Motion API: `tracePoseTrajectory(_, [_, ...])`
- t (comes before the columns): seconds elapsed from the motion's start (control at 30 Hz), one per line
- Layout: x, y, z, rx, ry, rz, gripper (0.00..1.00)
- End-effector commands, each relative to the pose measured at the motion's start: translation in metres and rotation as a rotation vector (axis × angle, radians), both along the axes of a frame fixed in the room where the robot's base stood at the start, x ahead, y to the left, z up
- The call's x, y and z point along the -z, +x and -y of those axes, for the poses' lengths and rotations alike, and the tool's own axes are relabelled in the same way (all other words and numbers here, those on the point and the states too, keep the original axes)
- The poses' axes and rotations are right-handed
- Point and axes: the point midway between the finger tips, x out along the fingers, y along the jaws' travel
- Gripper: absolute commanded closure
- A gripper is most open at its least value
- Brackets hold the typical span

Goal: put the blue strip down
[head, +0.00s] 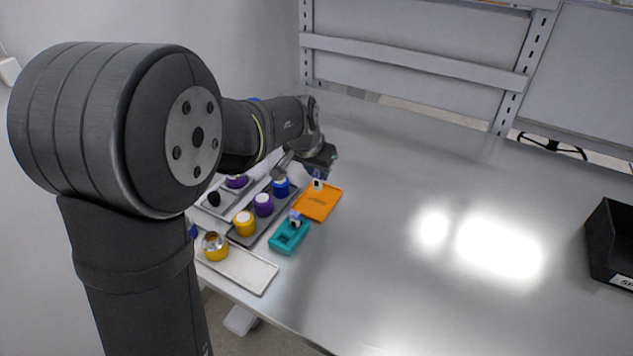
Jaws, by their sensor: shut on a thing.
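My gripper (283,166) is at the far end of my arm, low over the back of the trays and near a blue jar (280,187). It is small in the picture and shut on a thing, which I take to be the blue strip. The strip itself I cannot make out clearly in the jaws, nor whether it touches anything below. An orange tray (322,205) and a teal tray (277,238) lie to the right of the jars, each with a small white-and-blue piece at its back edge.
A grey tray (262,232) holds blue, purple (263,205) and yellow (244,224) jars. A black bin (610,240) stands far right. The middle of the metal table is clear.

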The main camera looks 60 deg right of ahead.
Motion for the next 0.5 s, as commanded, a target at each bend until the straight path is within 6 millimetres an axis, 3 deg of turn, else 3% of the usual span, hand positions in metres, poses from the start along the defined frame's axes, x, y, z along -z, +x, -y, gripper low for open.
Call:
tracePoseTrajectory(0.3, [0.036,0.001,0.000,0.000,0.002,-0.002,0.96])
tracePoseTrajectory(0.5, [0.040,0.000,0.000,0.000,-0.001,-0.001,0.96])
